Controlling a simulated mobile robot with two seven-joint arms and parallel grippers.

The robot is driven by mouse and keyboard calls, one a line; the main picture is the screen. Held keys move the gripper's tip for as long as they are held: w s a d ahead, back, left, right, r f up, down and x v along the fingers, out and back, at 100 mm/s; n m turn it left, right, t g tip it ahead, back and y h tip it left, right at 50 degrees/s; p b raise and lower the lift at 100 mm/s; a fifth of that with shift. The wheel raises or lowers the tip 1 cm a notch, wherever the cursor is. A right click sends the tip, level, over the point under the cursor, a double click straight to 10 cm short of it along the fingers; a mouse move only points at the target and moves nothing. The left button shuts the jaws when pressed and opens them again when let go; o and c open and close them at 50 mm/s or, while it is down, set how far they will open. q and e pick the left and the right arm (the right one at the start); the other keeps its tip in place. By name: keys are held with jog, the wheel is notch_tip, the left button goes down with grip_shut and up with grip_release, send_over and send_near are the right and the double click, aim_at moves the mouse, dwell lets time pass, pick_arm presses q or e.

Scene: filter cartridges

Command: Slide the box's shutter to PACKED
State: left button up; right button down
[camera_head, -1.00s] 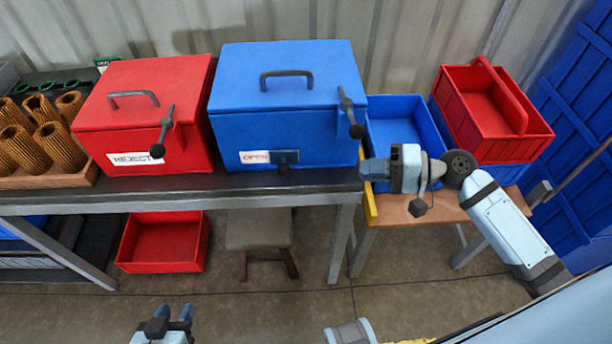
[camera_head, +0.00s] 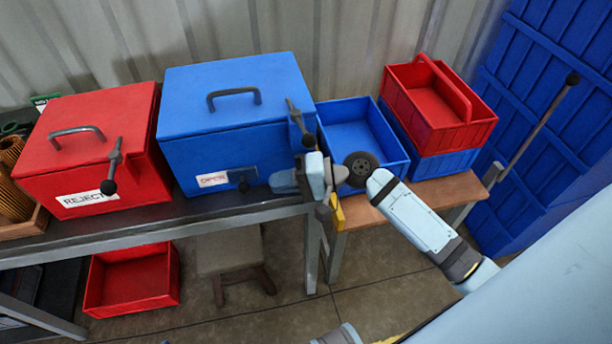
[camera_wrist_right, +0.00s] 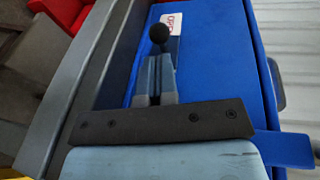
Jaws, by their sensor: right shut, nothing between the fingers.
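The blue box (camera_head: 230,110) stands on the dark bench with its lid down. On its front is a dark shutter plate with a round black knob (camera_head: 243,187). A white label with red letters (camera_head: 212,179), apparently OPEN, shows left of the plate. My right gripper (camera_head: 273,182) is shut and empty in front of the box, just right of the knob. In the right wrist view its fingertips (camera_wrist_right: 155,60) point at the knob (camera_wrist_right: 158,33) and are very close to it; I cannot tell whether they touch. My left gripper is out of view.
A red REJECT box (camera_head: 95,140) stands left of the blue box. A latch lever (camera_head: 300,120) sticks out at the blue box's right front. A stool (camera_head: 230,255) is below.

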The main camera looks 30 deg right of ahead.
aim_at(244, 184)
jog(key=x, duration=0.4)
jog(key=shift+a, duration=0.15)
jog(key=a, duration=0.2)
jog(key=w+a+p, duration=0.1)
jog(key=a, duration=0.1)
jog(key=a+p, duration=0.1)
jog(key=shift+w+a+r, duration=0.15)
jog(key=shift+w+a, duration=0.25)
jog(key=shift+a, duration=0.2)
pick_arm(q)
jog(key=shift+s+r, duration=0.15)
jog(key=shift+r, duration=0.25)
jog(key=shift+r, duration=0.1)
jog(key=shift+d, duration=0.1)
